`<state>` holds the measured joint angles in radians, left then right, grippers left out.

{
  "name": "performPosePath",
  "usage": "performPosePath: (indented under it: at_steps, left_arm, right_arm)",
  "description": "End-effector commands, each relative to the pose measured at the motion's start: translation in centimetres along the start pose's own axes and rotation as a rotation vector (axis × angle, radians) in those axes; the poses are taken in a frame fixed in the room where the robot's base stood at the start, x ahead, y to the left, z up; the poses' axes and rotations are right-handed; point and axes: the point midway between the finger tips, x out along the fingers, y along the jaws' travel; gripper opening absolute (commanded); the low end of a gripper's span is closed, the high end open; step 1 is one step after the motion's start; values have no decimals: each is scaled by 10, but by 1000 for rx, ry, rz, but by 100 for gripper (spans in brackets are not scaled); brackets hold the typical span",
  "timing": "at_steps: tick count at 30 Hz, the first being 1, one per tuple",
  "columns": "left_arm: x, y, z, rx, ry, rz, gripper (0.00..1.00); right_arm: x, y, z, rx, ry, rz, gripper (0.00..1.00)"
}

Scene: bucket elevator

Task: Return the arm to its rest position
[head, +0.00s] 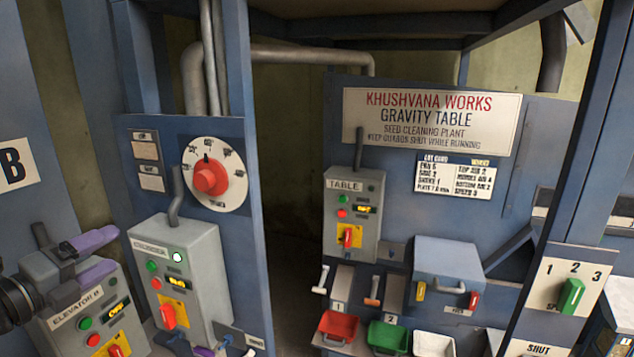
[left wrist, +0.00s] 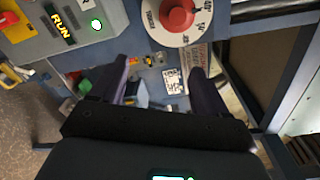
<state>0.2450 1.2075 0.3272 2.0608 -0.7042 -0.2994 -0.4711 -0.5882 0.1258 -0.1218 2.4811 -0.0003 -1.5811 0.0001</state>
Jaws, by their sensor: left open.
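My left gripper (head: 115,249) is at the left of the head view, its two purple fingers apart and nothing between them. It is in front of the grey ELEVATOR box (head: 68,322) and left of the grey box with a lever (head: 188,262). I cannot tell the exact gap between it and the ELEVATOR box. In the left wrist view the open fingers (left wrist: 158,76) point towards a blue panel with a red dial knob (left wrist: 177,19) beyond.
A red selector knob (head: 208,177) is on the blue post. The TABLE box (head: 352,222) stands further back, with red (head: 339,325) and green (head: 388,337) trays below. A green switch (head: 571,295) is at the right. A dark gap (head: 290,200) lies between the post and the back panel.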

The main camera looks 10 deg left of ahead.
Motion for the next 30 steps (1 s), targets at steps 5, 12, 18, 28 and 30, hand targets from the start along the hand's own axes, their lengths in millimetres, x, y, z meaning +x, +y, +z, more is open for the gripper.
performPosePath:
  at_steps: [5, 12, 18, 28, 30]
  left_arm:
    - [10, 47, -28, -78, 49, 53, 75]
    - [16, 117, -92, -212, 139, 127, 75]
    - [4, 200, -195, -453, 200, 226, 75]
    - [-86, 299, -372, -1131, -66, 596, 75]
    - [-108, 307, -394, -1267, -167, 690, 75]
  right_arm:
    - [-1, 2, -6, 2, 13, 4, 43]
    - [-1, 1, -7, 4, 15, 2, 43]
    - [0, 0, -3, 8, 7, -3, 43]
    - [0, -2, -3, 12, 6, -7, 43]
    - [0, -1, -3, 10, 6, -5, 43]
